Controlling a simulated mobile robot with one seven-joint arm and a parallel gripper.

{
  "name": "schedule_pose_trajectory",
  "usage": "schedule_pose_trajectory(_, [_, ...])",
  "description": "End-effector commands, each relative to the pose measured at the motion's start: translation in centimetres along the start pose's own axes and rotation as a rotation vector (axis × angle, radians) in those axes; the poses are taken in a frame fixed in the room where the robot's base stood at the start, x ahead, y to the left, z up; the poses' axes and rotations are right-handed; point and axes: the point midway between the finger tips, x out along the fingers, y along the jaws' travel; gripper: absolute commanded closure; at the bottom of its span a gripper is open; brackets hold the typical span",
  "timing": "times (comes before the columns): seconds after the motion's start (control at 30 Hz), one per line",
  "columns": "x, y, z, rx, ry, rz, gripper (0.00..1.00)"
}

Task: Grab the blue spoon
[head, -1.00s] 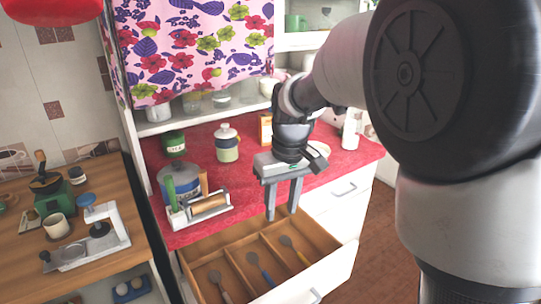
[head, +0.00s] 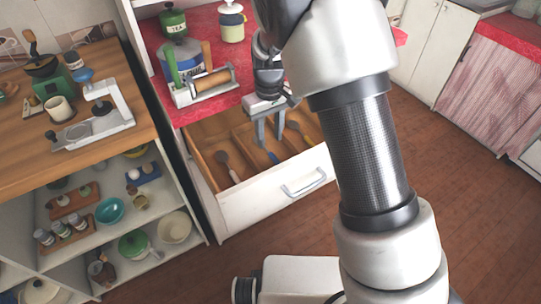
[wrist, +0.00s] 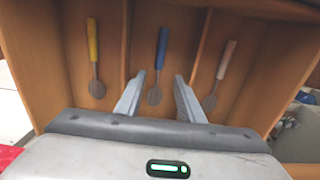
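The blue spoon (wrist: 162,50) lies in the middle compartment of the open wooden drawer (head: 240,205). Its blue handle points away from my gripper in the wrist view and its grey bowl lies between the finger lines. In the head view only a bit of its blue handle (head: 273,157) shows beside my fingers. My gripper (wrist: 159,75) is open, with a finger to each side of the spoon. It is empty and points down into the drawer (head: 272,142). I cannot tell how high the fingertips are above the spoon.
A yellow-handled spoon (wrist: 92,45) and a pinkish-handled spoon (wrist: 224,65) lie in the side compartments. Thin wooden dividers (wrist: 201,40) separate them. A caddy with a rolling pin (head: 208,84) stands on the red counter above. Open shelves (head: 185,250) stand to the left.

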Motion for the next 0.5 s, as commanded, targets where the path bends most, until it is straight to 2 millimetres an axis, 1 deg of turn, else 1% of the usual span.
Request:
schedule_pose_trajectory(0.17, [0.9, 0.0, 0.0, -0.001, -0.001, 0.0, 0.65])
schedule_pose_trajectory(0.23, [1.5, 0.1, 0.1, 0.0, -0.002, 0.0, 0.65])
schedule_pose_trajectory(0.4, [4.1, 0.3, 0.1, 0.0, -0.004, 0.0, 0.65])
schedule_pose_trajectory(0.5, [5.4, 0.3, 0.1, -0.001, -0.002, 0.0, 0.65])
